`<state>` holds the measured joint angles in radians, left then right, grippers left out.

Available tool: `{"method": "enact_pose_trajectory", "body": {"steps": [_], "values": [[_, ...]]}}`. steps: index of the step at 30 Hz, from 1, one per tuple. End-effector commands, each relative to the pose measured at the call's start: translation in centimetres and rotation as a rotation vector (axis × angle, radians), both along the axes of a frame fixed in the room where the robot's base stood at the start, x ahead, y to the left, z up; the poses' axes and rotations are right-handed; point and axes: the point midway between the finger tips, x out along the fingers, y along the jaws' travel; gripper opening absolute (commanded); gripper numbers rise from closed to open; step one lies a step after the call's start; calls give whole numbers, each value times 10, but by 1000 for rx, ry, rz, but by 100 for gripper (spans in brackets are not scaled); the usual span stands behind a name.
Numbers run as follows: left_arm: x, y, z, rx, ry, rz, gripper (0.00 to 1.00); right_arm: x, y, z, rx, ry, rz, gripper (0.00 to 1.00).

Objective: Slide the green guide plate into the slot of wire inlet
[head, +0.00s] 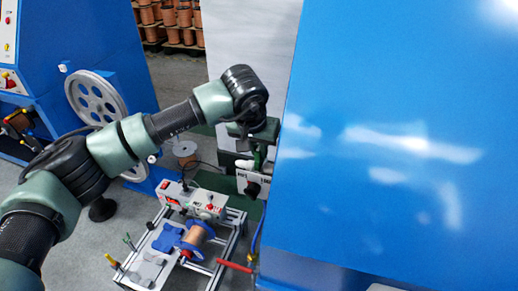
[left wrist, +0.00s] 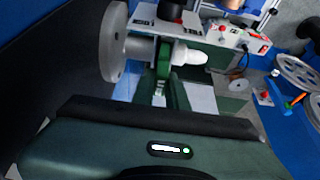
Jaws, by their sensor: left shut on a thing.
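My left arm reaches in from the left in the head view, and its gripper (head: 258,146) points down beside the large blue cabinet. The gripper is shut on a green piece, which I take to be the green guide plate (left wrist: 163,58). In the left wrist view this plate stands upright just beyond the gripper body, next to a white rounded fitting (left wrist: 190,56). That fitting may belong to the wire inlet; the slot itself cannot be made out. Whether plate and fitting touch is unclear. My right gripper is out of view.
The big blue cabinet (head: 400,150) fills the right side, close to the gripper. Below stands a metal frame with a control box (head: 193,201) and a copper spool (head: 197,236). A grey wheel (left wrist: 112,42) is close by in the left wrist view. Grey floor lies open at left.

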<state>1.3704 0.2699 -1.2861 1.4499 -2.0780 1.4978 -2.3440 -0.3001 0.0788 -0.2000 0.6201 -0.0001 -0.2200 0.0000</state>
Motion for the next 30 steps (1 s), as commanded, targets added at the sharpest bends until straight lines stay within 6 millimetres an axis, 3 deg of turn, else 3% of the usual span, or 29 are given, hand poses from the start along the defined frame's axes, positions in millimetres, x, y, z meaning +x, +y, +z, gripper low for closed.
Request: {"method": "enact_pose_trajectory", "body": {"steps": [24,25,27,30], "values": [[0,0,-20,1,-1,0,0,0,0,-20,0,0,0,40],[0,0,-18,1,-1,0,22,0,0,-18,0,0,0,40],[0,0,-18,0,-1,0,39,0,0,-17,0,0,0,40],[0,0,-18,0,0,0,39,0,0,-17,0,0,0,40]]}}
